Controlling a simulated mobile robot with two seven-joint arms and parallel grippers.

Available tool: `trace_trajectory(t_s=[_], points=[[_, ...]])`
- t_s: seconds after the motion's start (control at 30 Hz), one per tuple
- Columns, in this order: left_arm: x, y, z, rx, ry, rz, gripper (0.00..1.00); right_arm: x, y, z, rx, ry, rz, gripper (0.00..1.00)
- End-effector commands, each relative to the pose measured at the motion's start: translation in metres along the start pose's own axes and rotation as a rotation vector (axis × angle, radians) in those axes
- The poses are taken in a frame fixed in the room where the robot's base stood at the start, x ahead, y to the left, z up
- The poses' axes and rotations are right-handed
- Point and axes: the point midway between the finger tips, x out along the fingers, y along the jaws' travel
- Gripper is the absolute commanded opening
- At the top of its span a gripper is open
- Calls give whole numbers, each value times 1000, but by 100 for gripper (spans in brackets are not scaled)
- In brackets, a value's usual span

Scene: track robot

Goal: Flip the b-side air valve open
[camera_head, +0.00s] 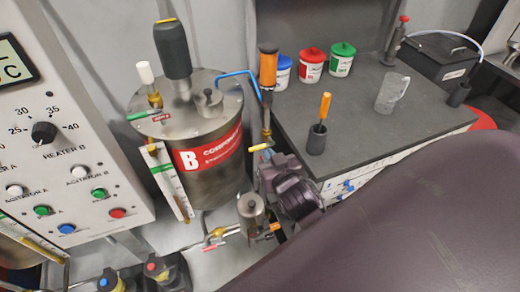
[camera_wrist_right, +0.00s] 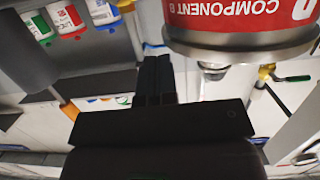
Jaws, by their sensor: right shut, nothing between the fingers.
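The steel tank (camera_head: 215,185) with the red "B Component" label stands at the middle left. It shows upside down in the wrist view (camera_wrist_right: 240,38). A blue hose (camera_head: 238,73) runs from its lid to an upright line with an orange-bodied fitting (camera_head: 268,68). Low on that line a small yellow-handled lever (camera_head: 258,147) points left, crosswise to the line; it looks like the B-side air valve. My right gripper (camera_head: 270,170) is close to this line, just below the lever. In the wrist view its black fingers (camera_wrist_right: 153,75) are shut and empty. Contact with the lever cannot be told. My left gripper is out of view.
The dark bench (camera_head: 360,140) on the right carries paint pots, a cup with an orange-handled tool (camera_head: 323,107) and a clear jug (camera_head: 392,93). A control panel (camera_head: 60,150) stands on the left. A red-handled lever (camera_head: 215,246) sits low below the tank.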

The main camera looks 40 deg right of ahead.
Motion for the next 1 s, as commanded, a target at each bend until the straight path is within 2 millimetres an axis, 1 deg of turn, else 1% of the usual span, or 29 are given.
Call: trace_trajectory(t_s=[0.03, 0.3, 0.33, 0.43, 0.63, 1.0], points=[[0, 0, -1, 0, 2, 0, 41, 9, 0, 0, -2, 1, -2, 0], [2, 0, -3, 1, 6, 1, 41, 51, 0, 0, -3, 2, 0, 0], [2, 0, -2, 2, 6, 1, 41, 54, 0, 6, -3, -2, 0, 0], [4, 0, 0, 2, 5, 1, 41, 63, 0, 17, -1, -2, -1, 0], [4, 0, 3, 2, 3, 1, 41, 73, 0, 27, 0, -1, 0, 0], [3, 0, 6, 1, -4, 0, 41, 75, 0, 29, 0, 0, 0, 0]])
